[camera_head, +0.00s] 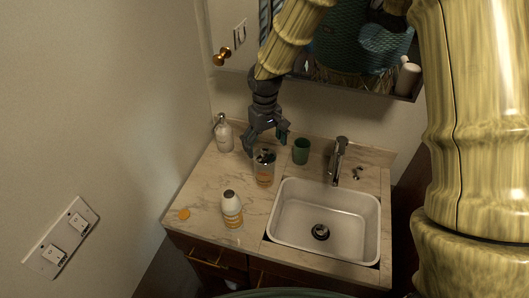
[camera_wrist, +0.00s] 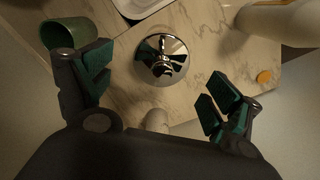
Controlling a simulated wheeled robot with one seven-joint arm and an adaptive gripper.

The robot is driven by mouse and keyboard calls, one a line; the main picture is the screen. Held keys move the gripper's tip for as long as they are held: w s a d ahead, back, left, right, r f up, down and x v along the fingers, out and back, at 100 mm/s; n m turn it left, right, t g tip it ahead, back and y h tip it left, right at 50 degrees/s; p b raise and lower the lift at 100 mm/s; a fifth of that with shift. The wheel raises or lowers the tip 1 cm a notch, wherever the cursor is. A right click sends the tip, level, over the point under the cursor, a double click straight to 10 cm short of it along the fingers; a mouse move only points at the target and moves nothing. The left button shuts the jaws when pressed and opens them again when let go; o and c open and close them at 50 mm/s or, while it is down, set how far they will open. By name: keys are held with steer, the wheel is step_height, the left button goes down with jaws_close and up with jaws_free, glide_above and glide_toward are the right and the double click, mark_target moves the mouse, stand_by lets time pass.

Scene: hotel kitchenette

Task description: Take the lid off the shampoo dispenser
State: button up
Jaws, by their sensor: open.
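A canister with a chrome top and an orange-marked body (camera_head: 264,171) stands on the counter left of the sink; it looks like the shampoo dispenser, though I cannot read a label. In the wrist view its round, shiny lid (camera_wrist: 150,47) with a central knob shows from above, between and beyond my fingers. My gripper (camera_head: 267,143) points down just above the canister. In the wrist view my gripper (camera_wrist: 161,90) has its green-padded fingers spread wide with nothing between them. The lid sits on the canister. I see no contact between fingers and lid.
A green cup (camera_head: 301,151) stands right of the canister. A pump bottle (camera_head: 224,135) is at the back left, a white striped bottle (camera_head: 232,211) in front. An orange disc (camera_head: 184,214) lies at the left. The sink (camera_head: 322,217) and faucet (camera_head: 338,160) are right; a wall rises behind.

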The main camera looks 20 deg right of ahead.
mark_target(265, 148)
steer(key=shift+s+f+p, duration=0.25)
steer(key=shift+f+p, duration=0.3)
steer(key=shift+f, duration=0.35)
steer(key=shift+w+f, duration=0.25)
steer(key=shift+f, duration=0.45)
steer(key=shift+s, duration=0.1)
steer(key=shift+r, duration=0.1)
steer(key=c, duration=1)
